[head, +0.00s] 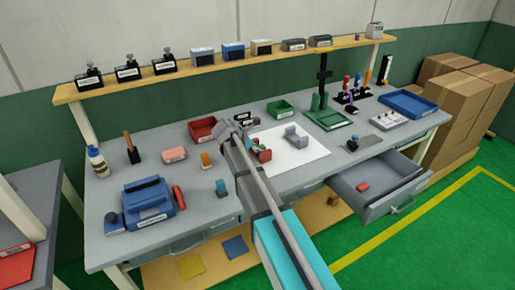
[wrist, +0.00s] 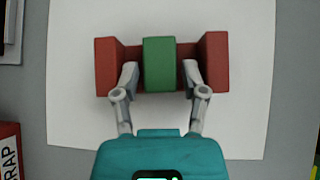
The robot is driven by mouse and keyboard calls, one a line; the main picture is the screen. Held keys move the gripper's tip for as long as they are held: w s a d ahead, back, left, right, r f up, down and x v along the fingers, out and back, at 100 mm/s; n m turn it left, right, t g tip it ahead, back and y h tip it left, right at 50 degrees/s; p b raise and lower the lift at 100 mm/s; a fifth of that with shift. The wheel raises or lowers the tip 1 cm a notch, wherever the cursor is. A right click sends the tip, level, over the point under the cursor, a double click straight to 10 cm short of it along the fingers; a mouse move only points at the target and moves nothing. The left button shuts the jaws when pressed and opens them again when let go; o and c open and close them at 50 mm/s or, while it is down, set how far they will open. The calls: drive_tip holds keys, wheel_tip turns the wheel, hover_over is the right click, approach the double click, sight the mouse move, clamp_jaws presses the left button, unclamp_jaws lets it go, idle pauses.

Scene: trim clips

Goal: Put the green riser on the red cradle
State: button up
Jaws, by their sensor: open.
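The green riser (wrist: 159,64) sits in the middle of the red cradle (wrist: 108,66), between its two raised ends, in the wrist view. My gripper (wrist: 160,76) is open around the riser, one finger on each side. Gaps show between the fingers and the riser, and the fingertips overlap the cradle's middle in the picture. In the head view my arm partly hides the red cradle (head: 265,156), which is on the white sheet (head: 312,155).
A grey cradle-shaped part (head: 296,138) stands on the sheet to the right. A red bin (head: 202,129) and a green bin (head: 281,108) are behind. An open drawer (head: 382,184) juts from the bench front at right. A blue box (head: 148,201) stands at left.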

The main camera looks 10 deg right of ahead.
drive_tip(key=shift+r, duration=0.15)
drive_tip(key=shift+r, duration=0.1)
drive_tip(key=shift+p+v, duration=1)
drive_tip(key=p+v, duration=0.6)
drive_tip(key=v, duration=0.4)
drive_tip(key=shift+p, duration=0.4)
